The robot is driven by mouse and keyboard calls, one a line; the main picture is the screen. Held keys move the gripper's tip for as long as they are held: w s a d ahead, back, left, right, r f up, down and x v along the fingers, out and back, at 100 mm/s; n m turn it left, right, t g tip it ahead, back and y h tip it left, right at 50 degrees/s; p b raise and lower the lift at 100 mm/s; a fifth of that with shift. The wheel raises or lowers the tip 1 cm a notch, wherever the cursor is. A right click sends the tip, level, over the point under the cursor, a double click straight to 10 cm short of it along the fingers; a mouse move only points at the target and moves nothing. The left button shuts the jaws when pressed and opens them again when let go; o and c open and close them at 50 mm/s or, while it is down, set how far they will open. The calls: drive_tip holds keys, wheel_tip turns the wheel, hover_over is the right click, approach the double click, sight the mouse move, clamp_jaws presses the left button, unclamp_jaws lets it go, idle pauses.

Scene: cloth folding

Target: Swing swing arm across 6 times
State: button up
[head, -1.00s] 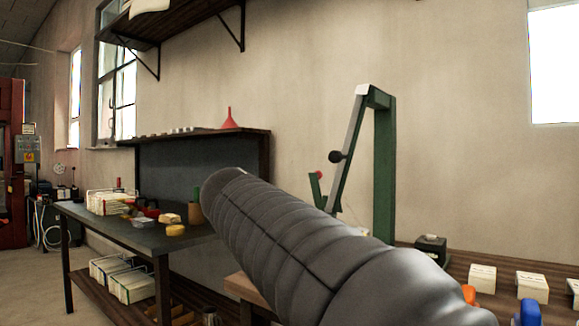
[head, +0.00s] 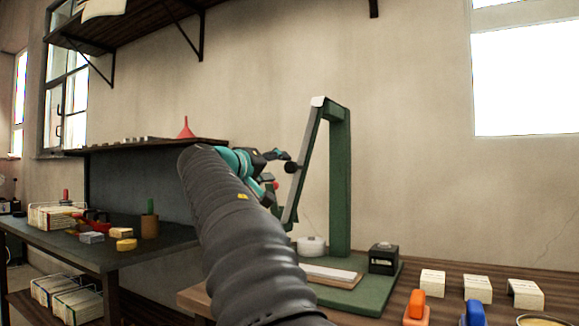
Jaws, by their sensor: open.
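The swing arm (head: 306,150) is a slim bar with a pale face, hung from the top of a green post (head: 340,185) and slanting down to the left. A round black knob (head: 291,167) sticks out from the bar about halfway along. My gripper (head: 279,166), dark with a teal wrist behind it, is open just left of the knob. I cannot tell whether its fingers touch the knob. A small red knob (head: 275,185) shows just below the gripper. My dark arm hides part of the stand's left side.
The green base (head: 375,298) on the wooden bench holds a white roll (head: 311,245), a pale block (head: 331,274) and a black box (head: 384,258). A dark side table (head: 75,247) stands left.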

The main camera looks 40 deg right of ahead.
sight(288, 167)
drive_tip(key=p+x, duration=0.1)
drive_tip(key=x, duration=0.6)
clamp_jaws()
